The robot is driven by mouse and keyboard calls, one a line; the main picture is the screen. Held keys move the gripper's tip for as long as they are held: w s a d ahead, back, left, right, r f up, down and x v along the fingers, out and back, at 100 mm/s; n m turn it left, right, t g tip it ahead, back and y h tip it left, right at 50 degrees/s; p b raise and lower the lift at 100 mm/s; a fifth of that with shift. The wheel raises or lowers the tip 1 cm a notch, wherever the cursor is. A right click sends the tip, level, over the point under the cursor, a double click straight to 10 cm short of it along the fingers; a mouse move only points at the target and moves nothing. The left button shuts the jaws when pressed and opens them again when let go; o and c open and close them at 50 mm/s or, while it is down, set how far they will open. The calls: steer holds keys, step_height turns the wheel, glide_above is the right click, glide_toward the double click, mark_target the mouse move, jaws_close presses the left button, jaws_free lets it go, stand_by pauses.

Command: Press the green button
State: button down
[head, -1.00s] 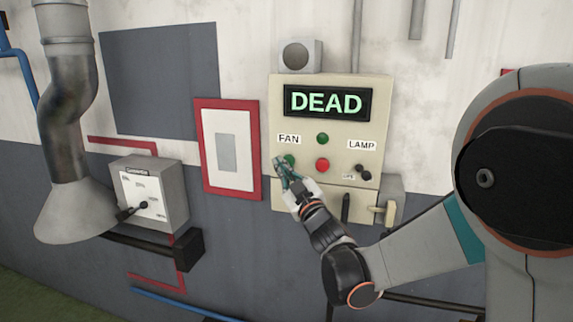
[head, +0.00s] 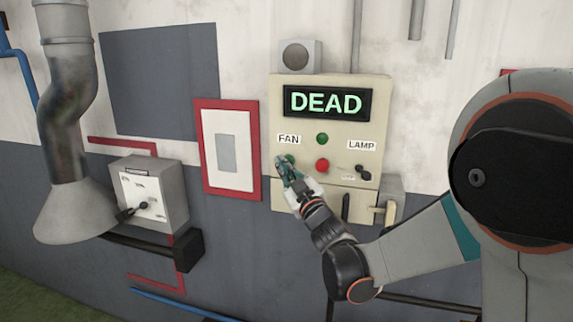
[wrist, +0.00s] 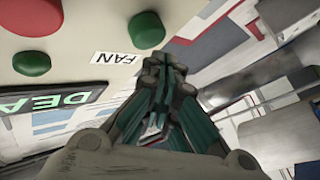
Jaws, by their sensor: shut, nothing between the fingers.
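The cream panel (head: 358,98) on the wall carries two green buttons. One green button (head: 322,139) is at the middle, above a red button (head: 322,165). The other green button (head: 290,159) is below the FAN label and partly covered by my gripper (head: 280,162). My gripper is shut and empty, its tips by this button. In the wrist view the FAN green button (wrist: 147,30) is just beyond the tips of my gripper (wrist: 165,63). I cannot tell whether they touch. The middle green button (wrist: 32,62) is farther left there.
A lit display (head: 327,102) reads DEAD. A red-framed plate (head: 203,148) is left of the panel. A grey dial box (head: 150,190) and a flared duct (head: 75,210) are farther left.

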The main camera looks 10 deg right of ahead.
steer(key=shift+w, duration=0.1)
stand_by(0.6)
steer(key=shift+w+d, duration=0.15)
steer(key=shift+w, duration=0.15)
steer(key=shift+w+d, duration=0.15)
steer(key=shift+w, duration=0.25)
stand_by(0.8)
steer(key=shift+s, duration=0.1)
steer(key=shift+s+a+b, duration=0.3)
steer(key=shift+s+b, duration=0.05)
steer(key=shift+s, duration=0.3)
steer(key=shift+s+a, duration=0.3)
steer(key=shift+s, duration=0.5)
steer(key=shift+s+a, duration=0.35)
steer(key=shift+s, duration=0.4)
steer(key=shift+s+a, duration=0.3)
steer(key=shift+s, duration=0.5)
